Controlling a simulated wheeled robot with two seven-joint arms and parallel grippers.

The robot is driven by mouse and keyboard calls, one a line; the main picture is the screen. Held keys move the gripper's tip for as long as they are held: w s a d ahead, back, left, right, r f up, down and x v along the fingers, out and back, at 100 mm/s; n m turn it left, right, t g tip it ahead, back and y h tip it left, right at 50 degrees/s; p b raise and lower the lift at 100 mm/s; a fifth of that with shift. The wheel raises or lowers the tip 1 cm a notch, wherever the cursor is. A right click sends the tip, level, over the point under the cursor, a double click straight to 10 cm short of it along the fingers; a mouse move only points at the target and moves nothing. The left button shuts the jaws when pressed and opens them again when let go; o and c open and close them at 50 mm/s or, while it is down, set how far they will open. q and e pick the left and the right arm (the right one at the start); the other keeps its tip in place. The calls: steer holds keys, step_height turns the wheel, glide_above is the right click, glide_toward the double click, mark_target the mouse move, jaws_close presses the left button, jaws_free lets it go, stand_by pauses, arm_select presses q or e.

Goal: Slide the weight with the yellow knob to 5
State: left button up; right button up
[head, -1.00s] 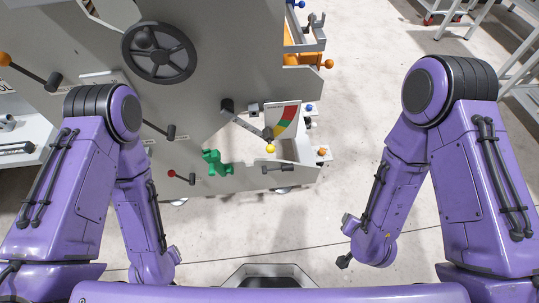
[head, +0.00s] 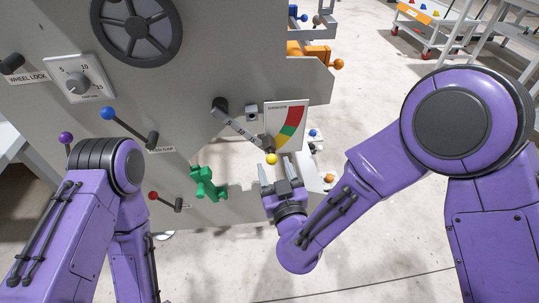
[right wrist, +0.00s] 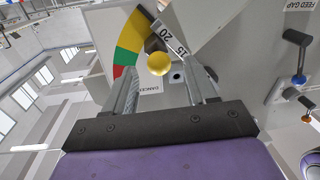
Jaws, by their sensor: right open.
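The yellow knob (head: 271,159) hangs below a dark weight (head: 268,144) near the lower end of a slanting marked bar (head: 240,127). In the right wrist view the knob (right wrist: 158,63) is close in front, and the bar (right wrist: 174,40) shows 15 and 20, the 20 nearer the weight. The 5 mark cannot be made out. My right gripper (head: 277,171) is open and empty just below the knob. In the right wrist view its fingers (right wrist: 163,85) stand on either side of the knob, apart from it. My left gripper is not in view.
A coloured gauge plate (head: 287,125) stands right beside the weight. A green handle (head: 206,184), a red-knobbed lever (head: 166,199) and a blue-knobbed lever (head: 130,127) sit on the grey panel to the left. Open floor lies to the right.

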mark_target(270, 153)
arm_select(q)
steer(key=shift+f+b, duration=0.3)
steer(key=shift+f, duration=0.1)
arm_select(e)
steer(key=x, duration=0.5)
steer(key=shift+w, duration=0.35)
